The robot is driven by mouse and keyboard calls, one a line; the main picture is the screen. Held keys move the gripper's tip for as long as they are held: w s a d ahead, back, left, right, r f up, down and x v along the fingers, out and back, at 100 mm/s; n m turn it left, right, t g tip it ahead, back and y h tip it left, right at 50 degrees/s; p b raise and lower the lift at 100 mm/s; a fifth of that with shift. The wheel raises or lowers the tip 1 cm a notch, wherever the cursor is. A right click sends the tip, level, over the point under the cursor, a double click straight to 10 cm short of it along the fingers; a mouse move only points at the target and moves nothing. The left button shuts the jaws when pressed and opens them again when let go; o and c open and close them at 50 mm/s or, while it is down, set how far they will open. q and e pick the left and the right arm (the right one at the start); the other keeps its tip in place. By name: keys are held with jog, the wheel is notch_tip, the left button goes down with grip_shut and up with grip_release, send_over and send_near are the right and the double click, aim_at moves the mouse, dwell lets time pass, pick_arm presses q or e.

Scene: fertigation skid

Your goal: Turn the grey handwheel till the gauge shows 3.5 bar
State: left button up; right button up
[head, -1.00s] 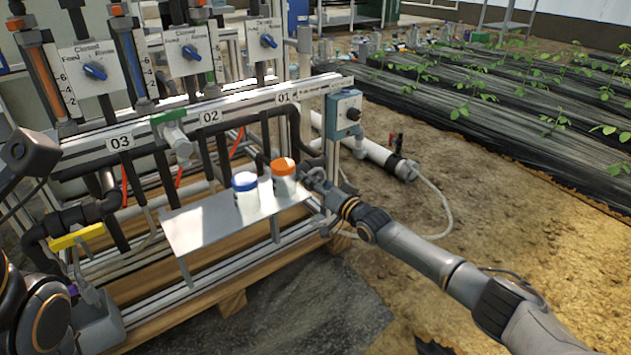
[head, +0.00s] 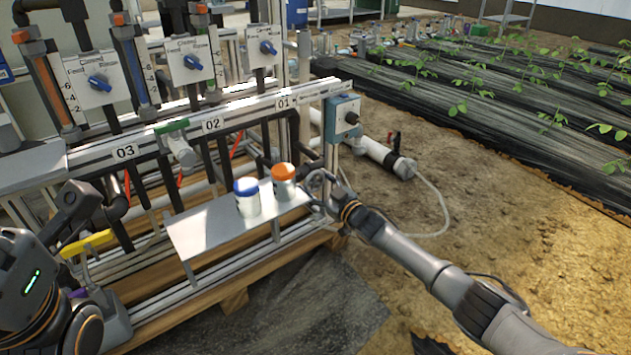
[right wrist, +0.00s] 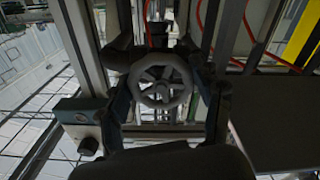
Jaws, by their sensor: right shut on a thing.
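The grey handwheel (right wrist: 160,88) with its spokes faces the camera in the middle of the right wrist view. The fingers of my right gripper (head: 320,184) lie on both sides of its rim, and the gripper is shut on it. In the head view the wheel is mostly hidden by this gripper, at the right end of the skid. My left gripper (head: 78,205) is at the lower left, near a yellow lever handle; its fingers are not clear. I cannot make out a gauge or a reading in either view.
A tray (head: 205,238) holds a blue-lidded jar (head: 247,198) and an orange-lidded jar (head: 284,183) just left of my right gripper. A blue-grey box with a black knob (head: 343,118) is above it. The yellow lever handle (head: 87,243) is at the left. Bare soil lies right.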

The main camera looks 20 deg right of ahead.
jog(key=n, duration=0.5)
jog(key=shift+n+p, duration=0.3)
jog(key=shift+p, duration=0.05)
jog(key=n, duration=0.5)
jog(key=shift+d+r+n, duration=0.1)
jog(key=shift+n, duration=0.3)
jog(key=o, duration=1.2)
jog(key=shift+c, duration=0.2)
jog(key=shift+s+d, duration=0.25)
jog(key=shift+s, duration=0.2)
jog(key=v, duration=1.1)
